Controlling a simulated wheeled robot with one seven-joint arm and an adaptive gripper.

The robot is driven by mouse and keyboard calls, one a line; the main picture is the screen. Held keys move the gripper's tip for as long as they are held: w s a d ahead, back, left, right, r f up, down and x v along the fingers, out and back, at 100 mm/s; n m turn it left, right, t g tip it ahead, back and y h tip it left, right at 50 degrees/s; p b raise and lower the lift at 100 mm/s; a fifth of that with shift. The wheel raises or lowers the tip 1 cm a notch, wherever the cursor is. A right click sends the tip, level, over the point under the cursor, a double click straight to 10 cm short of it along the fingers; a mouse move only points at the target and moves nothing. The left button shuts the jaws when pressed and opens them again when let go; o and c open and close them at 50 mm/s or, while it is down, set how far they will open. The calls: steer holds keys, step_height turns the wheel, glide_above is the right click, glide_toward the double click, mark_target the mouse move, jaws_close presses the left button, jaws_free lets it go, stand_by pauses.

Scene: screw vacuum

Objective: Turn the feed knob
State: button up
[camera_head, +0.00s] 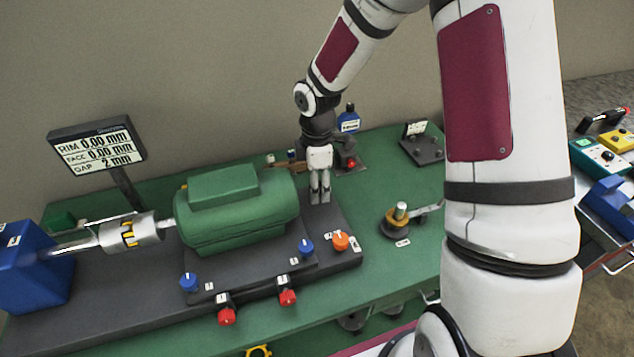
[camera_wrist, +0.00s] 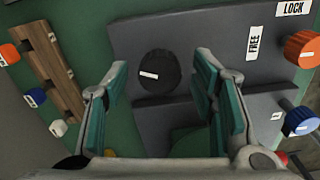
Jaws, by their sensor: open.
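My gripper (camera_head: 320,200) is open and points down over the right end of the dark base plate (camera_head: 338,222), beside the green motor (camera_head: 235,205). In the wrist view a round black knob (camera_wrist: 160,72) with a small white label shows between and beyond the fingertips (camera_wrist: 162,65). The label is too small to read. In the head view I cannot make this knob out; the gripper probably covers it. An orange knob (camera_head: 340,241) is at the plate's front right, and in the wrist view it (camera_wrist: 302,48) sits by LOCK and FREE labels. No knob is legibly marked feed.
Blue knobs (camera_head: 306,246) and red knobs (camera_head: 288,297) line the plate's front. A wooden rack (camera_wrist: 50,65) with coloured handles stands close by. A display (camera_head: 97,147) reads rim 0.00, face 0.00, gap 2 mm. A brass-topped stand (camera_head: 398,222) is to the right on the green table.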

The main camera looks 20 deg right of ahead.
steer(key=shift+c, duration=0.2)
steer(key=c, duration=1.1)
steer(key=m, duration=0.7)
steer(key=shift+m, duration=0.3)
steer(key=m, duration=0.6)
steer(key=shift+b, duration=0.4)
steer(key=shift+m, duration=0.4)
